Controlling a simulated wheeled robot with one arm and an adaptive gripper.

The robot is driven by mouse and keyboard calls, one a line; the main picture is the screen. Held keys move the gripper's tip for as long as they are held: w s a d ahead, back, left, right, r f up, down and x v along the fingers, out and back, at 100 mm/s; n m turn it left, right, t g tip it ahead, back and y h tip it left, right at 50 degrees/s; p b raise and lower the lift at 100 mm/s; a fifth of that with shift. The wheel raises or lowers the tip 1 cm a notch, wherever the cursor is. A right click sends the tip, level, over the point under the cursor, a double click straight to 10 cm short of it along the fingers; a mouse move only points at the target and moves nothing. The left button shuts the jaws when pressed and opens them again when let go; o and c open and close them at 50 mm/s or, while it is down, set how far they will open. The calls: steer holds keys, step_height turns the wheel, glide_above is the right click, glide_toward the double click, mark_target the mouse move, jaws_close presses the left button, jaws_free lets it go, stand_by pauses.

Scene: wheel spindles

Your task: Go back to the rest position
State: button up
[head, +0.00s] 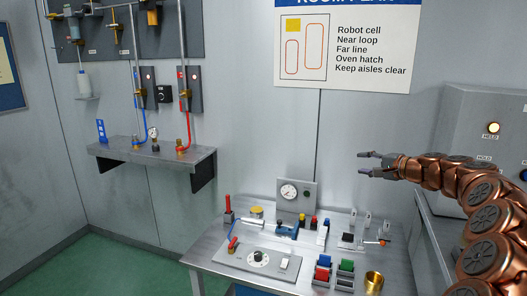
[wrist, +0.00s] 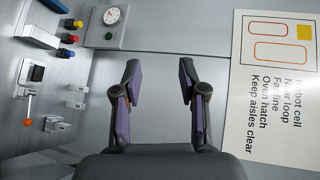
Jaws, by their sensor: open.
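My gripper (head: 368,163) is at the end of my copper-coloured arm, which reaches in from the right in the head view. It is held in the air in front of the grey wall, above the right part of the workbench (head: 207,257). In the wrist view my gripper (wrist: 161,85) has its two fingers spread apart with nothing between them. Only bare wall shows behind the gap.
Below stand a gauge box (head: 297,195), coloured blocks (head: 322,270) and a brass cup (head: 374,282). A grey cabinet (head: 480,120) with a HELD lamp is close by my arm at right. A shelf with pipes (head: 150,152) is on the left wall. Air around the gripper is clear.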

steer(key=s+a+f+n+g+y, duration=0.1)
steer(key=s+a+n+g, duration=0.2)
steer(key=s+a, duration=0.65)
steer(key=s+a+n+g+y, duration=0.1)
steer(key=s+a+n+g, duration=0.3)
steer(key=s+a, duration=0.55)
steer(key=s+a+f+n+g+h, duration=0.2)
steer(key=s+a+f, duration=0.2)
steer(key=s+a, duration=0.3)
steer(key=s+d+f+n+g+h, duration=0.1)
steer(key=s+d+f+g+h, duration=0.1)
steer(key=s, duration=0.9)
steer(key=s+d+f+n+g+h, duration=0.1)
steer(key=s+d+f+h, duration=0.2)
steer(key=s, duration=0.8)
steer(key=s+d+f+n+g+h, duration=0.1)
steer(key=s+d+f+g+h, duration=0.1)
steer(key=s+d+f, duration=0.4)
steer(key=s+f, duration=0.1)
steer(key=s, duration=0.4)
steer(key=shift+f+g+h, duration=0.3)
steer(key=shift+h, duration=0.1)
steer(key=shift+d, duration=0.2)
